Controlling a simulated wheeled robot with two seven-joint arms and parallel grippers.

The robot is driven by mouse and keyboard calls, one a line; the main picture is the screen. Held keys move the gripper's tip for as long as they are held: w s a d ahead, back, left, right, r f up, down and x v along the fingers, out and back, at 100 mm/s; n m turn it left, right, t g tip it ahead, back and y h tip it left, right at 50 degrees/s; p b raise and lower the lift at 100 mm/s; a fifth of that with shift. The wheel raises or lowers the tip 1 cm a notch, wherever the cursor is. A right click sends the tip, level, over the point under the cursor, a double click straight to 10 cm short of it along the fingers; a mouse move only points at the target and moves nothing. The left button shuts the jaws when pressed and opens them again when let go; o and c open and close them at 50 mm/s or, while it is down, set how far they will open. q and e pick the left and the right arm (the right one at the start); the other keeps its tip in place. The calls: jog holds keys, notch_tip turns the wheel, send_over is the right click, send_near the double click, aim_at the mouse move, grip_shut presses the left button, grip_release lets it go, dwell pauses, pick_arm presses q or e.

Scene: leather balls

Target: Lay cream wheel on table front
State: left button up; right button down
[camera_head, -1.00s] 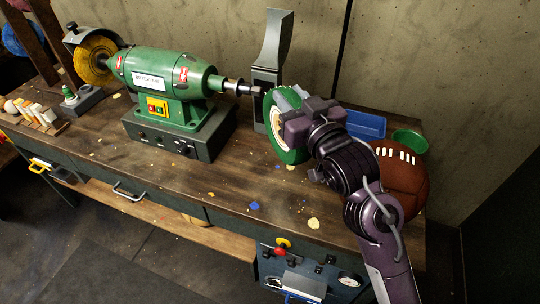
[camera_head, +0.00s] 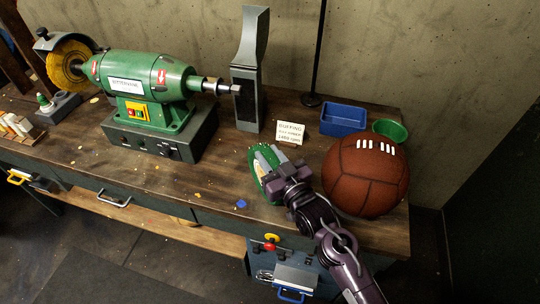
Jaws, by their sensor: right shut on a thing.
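The cream wheel (camera_head: 256,176) shows as a green-rimmed disc with a pale centre, low over the front part of the wooden table (camera_head: 215,177). My right gripper (camera_head: 269,160) is shut on it, and its fingers hide much of the wheel's face. The wheel looks tilted; I cannot tell whether it touches the tabletop. My left gripper is not in view.
A brown leather ball (camera_head: 366,175) sits close right of my right gripper. A grey upright stand (camera_head: 250,75), a small sign (camera_head: 290,132), a blue tray (camera_head: 343,119) and a green bowl (camera_head: 390,131) stand behind.

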jog(key=shift+f, duration=0.1)
jog(key=c, duration=1.1)
grip_release()
jog(key=shift+b+v, duration=1.1)
jog(key=shift+v, duration=4.9)
